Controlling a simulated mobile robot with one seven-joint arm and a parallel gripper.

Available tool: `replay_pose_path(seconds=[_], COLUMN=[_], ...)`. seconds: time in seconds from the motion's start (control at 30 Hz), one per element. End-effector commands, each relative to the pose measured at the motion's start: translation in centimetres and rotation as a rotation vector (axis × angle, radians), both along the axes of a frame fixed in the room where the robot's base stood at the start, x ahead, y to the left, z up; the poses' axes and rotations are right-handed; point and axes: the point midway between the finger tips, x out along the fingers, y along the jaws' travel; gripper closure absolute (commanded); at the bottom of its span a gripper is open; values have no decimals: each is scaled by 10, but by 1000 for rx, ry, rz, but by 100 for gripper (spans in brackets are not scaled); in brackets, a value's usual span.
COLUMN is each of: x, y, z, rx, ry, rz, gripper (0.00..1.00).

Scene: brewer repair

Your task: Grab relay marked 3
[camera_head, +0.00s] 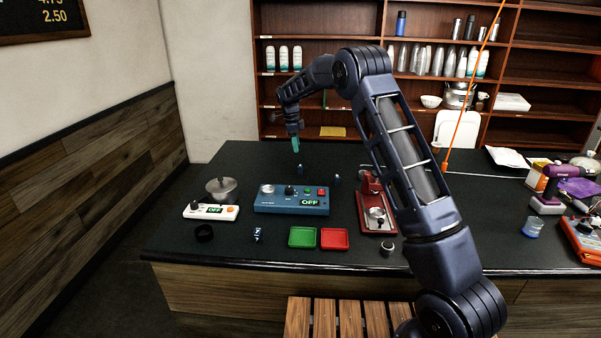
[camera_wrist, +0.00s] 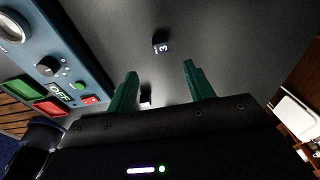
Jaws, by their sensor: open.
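The relay marked 3 (camera_wrist: 161,44) is a small dark block standing on the black counter in the wrist view, ahead of my fingertips. It appears to be the small dark piece behind the blue control box in the head view (camera_head: 300,170). My gripper (camera_wrist: 160,73) is open and empty, with two green fingers. In the head view my gripper (camera_head: 295,143) hangs above the counter behind the box. A second small block (camera_wrist: 147,98) shows between the fingers, below them; its mark cannot be read. It appears to be the piece to the right (camera_head: 336,178).
The blue control box (camera_head: 291,200) reads OFF and stands close to these blocks. A white scale (camera_head: 211,212), a green tray (camera_head: 302,237), a red tray (camera_head: 335,239) and a red machine (camera_head: 373,213) stand around it. Another small block (camera_head: 257,234) lies in front.

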Motion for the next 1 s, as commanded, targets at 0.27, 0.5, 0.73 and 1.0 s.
replay_pose_path(seconds=[0.27,0.5,0.73,1.0], x=[0,0,2,2], y=[-7,-9,-15,-17], z=[-38,-53,-81,-98], rx=[-1,0,-1,1], ry=[3,2,3,0], rz=[1,0,1,2], gripper=[47,47,47,47])
